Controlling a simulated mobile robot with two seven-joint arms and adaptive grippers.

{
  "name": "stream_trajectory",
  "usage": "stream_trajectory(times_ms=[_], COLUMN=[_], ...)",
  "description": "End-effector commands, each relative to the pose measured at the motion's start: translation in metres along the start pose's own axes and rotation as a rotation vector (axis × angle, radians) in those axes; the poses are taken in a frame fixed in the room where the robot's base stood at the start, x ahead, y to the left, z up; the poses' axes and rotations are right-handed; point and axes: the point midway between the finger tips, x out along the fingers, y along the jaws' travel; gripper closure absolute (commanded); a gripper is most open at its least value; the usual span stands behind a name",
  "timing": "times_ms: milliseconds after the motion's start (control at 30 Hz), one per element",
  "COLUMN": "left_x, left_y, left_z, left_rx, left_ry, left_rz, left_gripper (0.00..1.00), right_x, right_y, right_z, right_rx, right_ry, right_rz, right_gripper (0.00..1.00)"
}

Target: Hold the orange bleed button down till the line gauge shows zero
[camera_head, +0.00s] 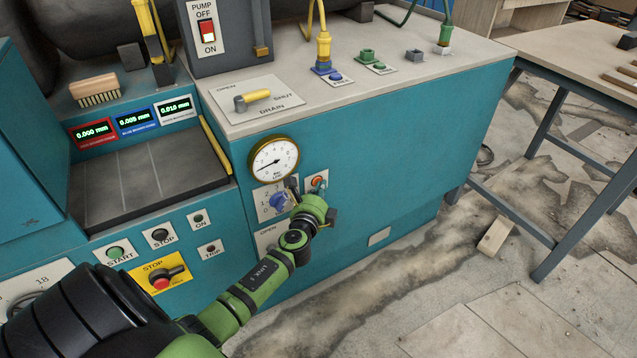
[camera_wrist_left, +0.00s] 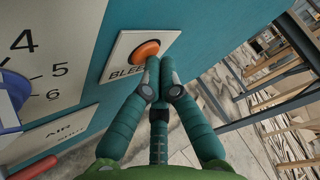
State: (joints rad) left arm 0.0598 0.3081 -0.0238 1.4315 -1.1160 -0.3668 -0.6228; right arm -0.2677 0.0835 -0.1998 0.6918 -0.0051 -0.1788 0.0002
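The orange bleed button (camera_head: 316,181) sits on a white plate on the teal front panel. In the left wrist view the button (camera_wrist_left: 149,48) shows above a BLEED label. My left gripper (camera_head: 321,187) is right at the button. In the left wrist view its two fingers (camera_wrist_left: 153,76) are shut together with nothing between them, and the tips overlap the button's lower right edge. I cannot tell whether they touch it or whether it is pressed in. The round line gauge (camera_head: 274,158) has a needle pointing to the lower left; its exact reading is too small to tell. My right gripper is not in view.
A blue numbered selector knob (camera_head: 278,201) is just left of my gripper. A yellow-handled drain lever (camera_head: 254,98) lies on the top surface. A red-knobbed stop switch (camera_head: 161,279) is at lower left.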

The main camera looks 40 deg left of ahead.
Motion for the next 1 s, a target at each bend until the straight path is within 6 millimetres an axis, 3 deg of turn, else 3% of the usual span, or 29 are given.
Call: stream_trajectory(times_ms=[367, 1000], left_x=[0.001, -0.012], left_y=[0.000, -0.005], left_z=[0.002, -0.010], left_rx=[0.001, 0.001], left_ry=[-0.004, -0.002], left_rz=[0.000, 0.000], left_gripper=[1.00, 1.00], right_x=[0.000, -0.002], right_y=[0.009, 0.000], right_z=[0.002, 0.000], right_rx=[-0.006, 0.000], right_ry=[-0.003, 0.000], right_rz=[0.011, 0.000], right_gripper=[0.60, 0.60])
